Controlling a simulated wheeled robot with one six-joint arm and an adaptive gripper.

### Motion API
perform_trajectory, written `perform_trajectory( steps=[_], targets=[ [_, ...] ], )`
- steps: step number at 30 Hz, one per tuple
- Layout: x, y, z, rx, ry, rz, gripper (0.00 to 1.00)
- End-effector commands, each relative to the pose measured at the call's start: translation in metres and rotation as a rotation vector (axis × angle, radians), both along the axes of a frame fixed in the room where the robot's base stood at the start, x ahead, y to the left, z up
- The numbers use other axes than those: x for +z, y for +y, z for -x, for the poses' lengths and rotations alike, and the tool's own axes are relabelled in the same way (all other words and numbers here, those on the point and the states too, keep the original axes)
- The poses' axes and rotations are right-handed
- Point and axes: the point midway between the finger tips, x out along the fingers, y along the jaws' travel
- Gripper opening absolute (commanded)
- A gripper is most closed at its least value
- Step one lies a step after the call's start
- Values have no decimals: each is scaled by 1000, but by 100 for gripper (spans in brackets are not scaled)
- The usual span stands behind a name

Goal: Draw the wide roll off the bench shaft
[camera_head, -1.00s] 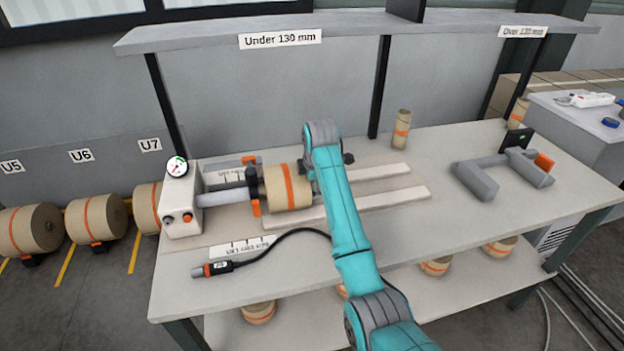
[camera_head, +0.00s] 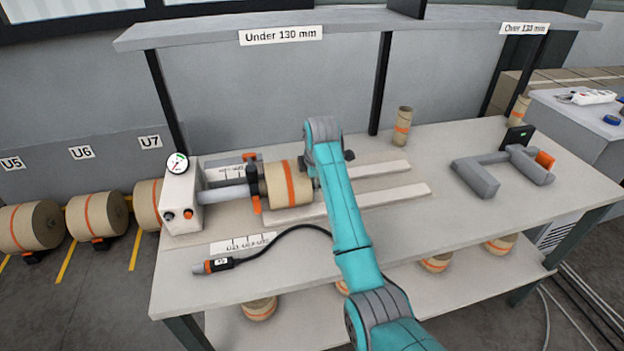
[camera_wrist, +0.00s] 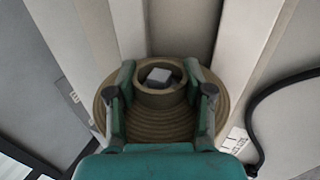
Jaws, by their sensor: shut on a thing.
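The wide roll (camera_head: 277,188), brown kraft with an orange band, sits level above two pale rails, at the right end of the grey bench shaft (camera_head: 222,195). A black collar with orange tabs (camera_head: 255,188) stands at its left face. In the wrist view, I see the roll's end face (camera_wrist: 160,122) with its raised core (camera_wrist: 160,98). A pale grey squared end shows inside the core. My gripper (camera_wrist: 160,72) is shut on the core, one finger on each side. In the head view, my arm hides part of the gripper and the roll's right side.
A white block with a gauge (camera_head: 180,198) bears the shaft's left end. A cabled tool (camera_head: 218,265) lies at the bench front. A narrow roll (camera_head: 402,127) stands at the back and a grey U-shaped cradle (camera_head: 475,178) lies right. A shelf (camera_head: 350,32) spans above. The bench right of the rails is mostly clear.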

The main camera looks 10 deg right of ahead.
Motion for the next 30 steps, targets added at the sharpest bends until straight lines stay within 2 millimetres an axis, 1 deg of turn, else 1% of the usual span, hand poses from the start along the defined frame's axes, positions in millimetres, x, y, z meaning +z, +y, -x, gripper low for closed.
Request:
perform_trajectory(
  steps=[3, 30],
  targets=[
    [0, -6, 0, -3, 1, 1, 3],
    [0, -33, 0, -4, 1, 2, 3]
  ],
)
